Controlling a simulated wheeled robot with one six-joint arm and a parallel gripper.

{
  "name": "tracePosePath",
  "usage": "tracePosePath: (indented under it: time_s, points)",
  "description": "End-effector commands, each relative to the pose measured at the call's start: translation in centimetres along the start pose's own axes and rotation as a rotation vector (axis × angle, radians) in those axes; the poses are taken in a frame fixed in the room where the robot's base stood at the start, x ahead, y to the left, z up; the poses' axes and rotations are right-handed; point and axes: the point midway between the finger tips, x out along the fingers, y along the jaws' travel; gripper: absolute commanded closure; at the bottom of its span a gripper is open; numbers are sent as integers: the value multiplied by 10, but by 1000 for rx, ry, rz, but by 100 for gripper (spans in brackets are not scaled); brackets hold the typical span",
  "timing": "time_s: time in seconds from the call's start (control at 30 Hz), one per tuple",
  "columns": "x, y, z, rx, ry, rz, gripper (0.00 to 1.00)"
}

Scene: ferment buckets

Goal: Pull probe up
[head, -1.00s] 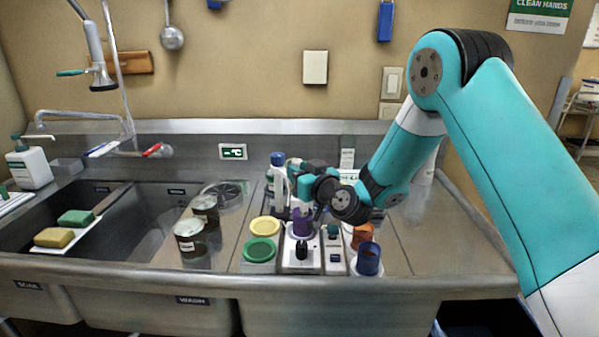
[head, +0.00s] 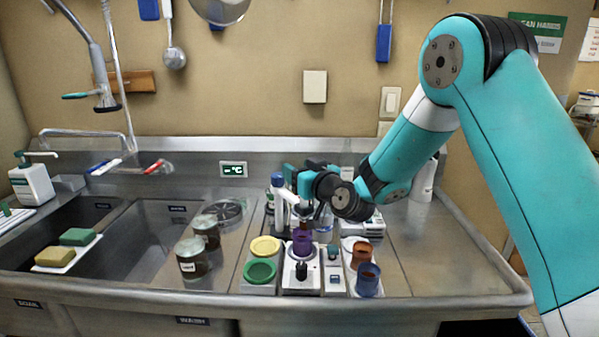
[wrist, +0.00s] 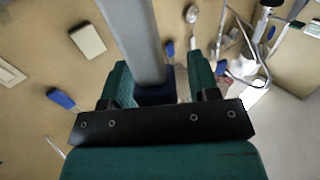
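My gripper (head: 300,188) is over the counter, above the purple cup (head: 302,243). The wrist view looks at the wall upside down. There, my two teal fingers (wrist: 158,75) stand on either side of a long grey rod (wrist: 138,35) with a dark blue end (wrist: 155,95). I take it to be the probe, held between the fingers, though the contact is not clear. The rod runs out of the top of that view, so its far tip is hidden. In the head view the probe is too small to tell apart.
A white bottle with a blue cap (head: 278,200) stands close to my gripper. Yellow (head: 265,246) and green (head: 260,271) lids, an orange cup (head: 361,254) and a blue cup (head: 368,280) crowd the counter. A °C display (head: 233,169) is behind.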

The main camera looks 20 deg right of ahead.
Motion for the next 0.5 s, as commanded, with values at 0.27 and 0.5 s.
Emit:
tracePosePath:
  time_s: [0.27,0.5]
  points:
    - [-8,0,4,-1,-4,0,45]
    - [-56,2,10,0,-1,4,45]
